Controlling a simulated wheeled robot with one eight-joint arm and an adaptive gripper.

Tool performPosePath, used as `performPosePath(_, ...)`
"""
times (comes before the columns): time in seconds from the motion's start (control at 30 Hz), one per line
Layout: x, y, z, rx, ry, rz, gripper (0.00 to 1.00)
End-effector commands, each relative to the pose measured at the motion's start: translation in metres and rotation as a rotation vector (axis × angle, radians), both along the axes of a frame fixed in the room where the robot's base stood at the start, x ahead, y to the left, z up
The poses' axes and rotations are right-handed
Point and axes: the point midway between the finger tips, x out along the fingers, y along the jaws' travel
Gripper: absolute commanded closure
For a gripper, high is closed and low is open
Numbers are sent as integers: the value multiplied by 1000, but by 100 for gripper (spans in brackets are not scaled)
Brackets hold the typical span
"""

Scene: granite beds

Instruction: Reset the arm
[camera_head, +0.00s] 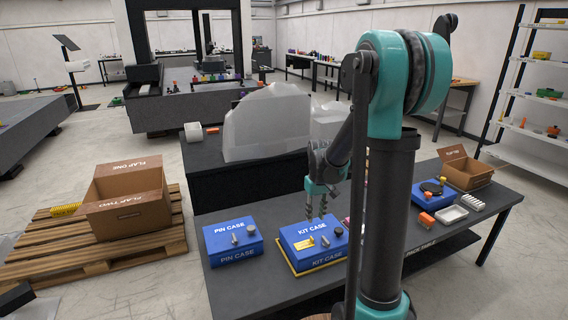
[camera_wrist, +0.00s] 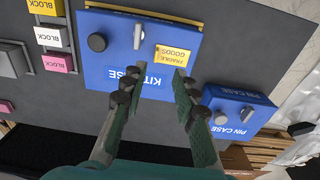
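My gripper (camera_head: 316,206) hangs over the blue kit case (camera_head: 312,246) on the dark table, at the end of my bent teal and black arm. In the wrist view my gripper (camera_wrist: 160,76) shows two fingers spread apart with nothing between them. The kit case (camera_wrist: 120,42) lies beyond the fingertips there, with a yellow "fragile goods" label (camera_wrist: 173,54), a round knob and a grey latch on it. The exact height of the fingertips above the lid is hard to tell. My arm hides part of the table in the head view.
A blue pin case (camera_head: 233,241) sits left of the kit case. A blue case (camera_head: 428,195), a white tray (camera_head: 451,215) and an open carton (camera_head: 466,171) stand at the table's right. White, yellow and pink blocks (camera_wrist: 52,37) lie beside the kit case. A larger carton (camera_head: 127,203) sits on a pallet.

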Motion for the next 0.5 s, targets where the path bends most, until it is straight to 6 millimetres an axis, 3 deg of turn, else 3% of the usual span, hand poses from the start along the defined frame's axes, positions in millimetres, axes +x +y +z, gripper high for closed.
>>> performPosePath(0.23,-75,-3,12,11,-110,-95,71)
performPosePath(0.5,-153,-6,4,33,-234,-199,71)
